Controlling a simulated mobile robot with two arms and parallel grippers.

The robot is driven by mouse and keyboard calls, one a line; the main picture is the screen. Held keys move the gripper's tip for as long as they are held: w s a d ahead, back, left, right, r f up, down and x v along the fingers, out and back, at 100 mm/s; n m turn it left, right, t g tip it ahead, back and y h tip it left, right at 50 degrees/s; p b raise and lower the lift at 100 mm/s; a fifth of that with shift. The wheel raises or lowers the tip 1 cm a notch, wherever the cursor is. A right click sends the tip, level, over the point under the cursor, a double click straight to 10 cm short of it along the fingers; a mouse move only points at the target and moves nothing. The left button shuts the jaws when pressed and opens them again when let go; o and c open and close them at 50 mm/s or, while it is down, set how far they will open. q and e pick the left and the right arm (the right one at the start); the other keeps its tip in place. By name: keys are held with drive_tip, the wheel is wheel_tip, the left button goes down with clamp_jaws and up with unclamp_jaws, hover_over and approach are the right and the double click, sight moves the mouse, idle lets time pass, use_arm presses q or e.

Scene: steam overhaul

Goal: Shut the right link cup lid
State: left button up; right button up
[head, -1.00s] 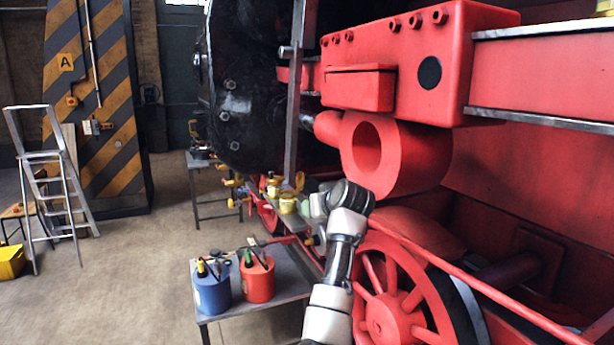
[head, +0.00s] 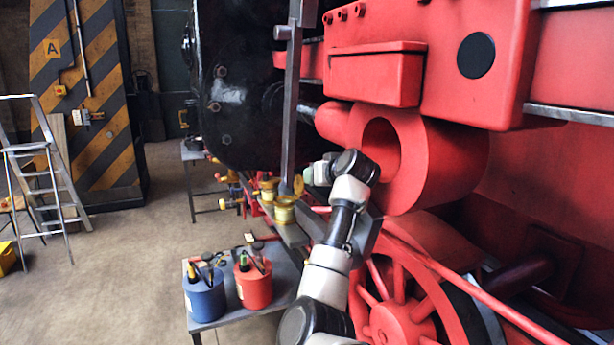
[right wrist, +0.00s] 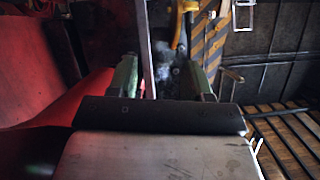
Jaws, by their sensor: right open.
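Two brass link cups stand on a narrow ledge beside the locomotive in the head view. The nearer cup (head: 284,212) has its round lid (head: 298,186) standing up at its right side, so it looks open. The farther cup (head: 268,190) is small, and its lid state is unclear. My right gripper (head: 309,174), with pale green fingers, is above and to the right of the nearer lid, apparently apart from it. In the right wrist view its fingers (right wrist: 164,78) are spread with nothing held between them. My left gripper is not in view.
A grey upright bar (head: 291,110) rises behind the cups. The red cylinder (head: 410,160) and spoked wheel (head: 395,310) are close to my right arm. A small table (head: 232,325) below carries a blue pot (head: 205,297) and a red pot (head: 253,286). Open floor lies left.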

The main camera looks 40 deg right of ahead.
sight(302, 187)
drive_tip(key=p+x, duration=0.3)
drive_tip(key=x, duration=0.4)
drive_tip(key=shift+w+p, duration=0.1)
drive_tip(key=shift+p, duration=0.3)
drive_tip(key=shift+r, duration=0.1)
drive_tip(key=shift+c, duration=0.2)
drive_tip(key=c, duration=0.7)
